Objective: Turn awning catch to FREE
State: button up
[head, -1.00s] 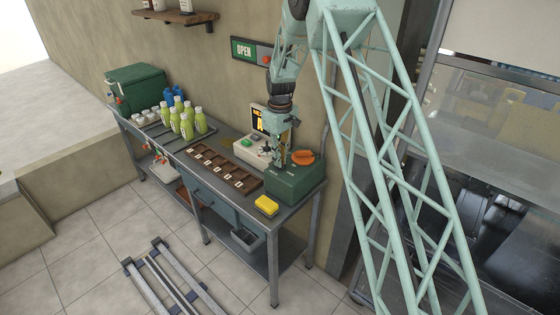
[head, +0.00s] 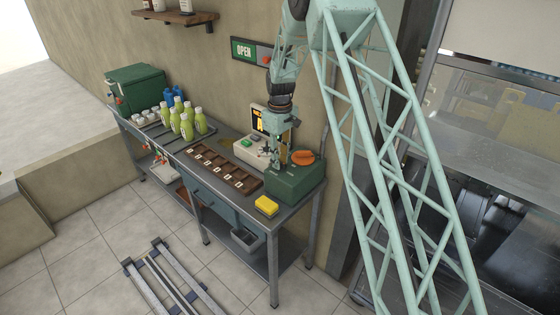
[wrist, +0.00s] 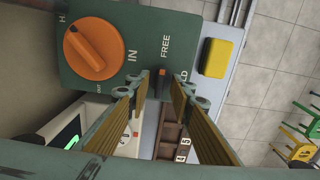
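The awning catch (wrist: 163,80) is a small dark upright piece with an orange mark, beside the words FREE and HOLD on a green box (wrist: 185,30); HOLD is partly covered. My gripper (wrist: 163,88) has its two fingers apart, one on each side of the catch. Whether either finger touches it I cannot tell. A large orange knob (wrist: 93,48) sits on the same box near the word IN. In the head view the green box (head: 293,186) stands at the right end of the bench, with my gripper (head: 283,160) low at its far left edge; the catch is too small to make out there.
A yellow sponge (head: 266,206) lies in front of the box. Several green bottles (head: 186,125) stand further left.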

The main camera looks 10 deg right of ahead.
jog(key=shift+r, duration=0.1)
notch_tip(320, 180, up, 12)
dwell(0.8)
dwell(0.4)
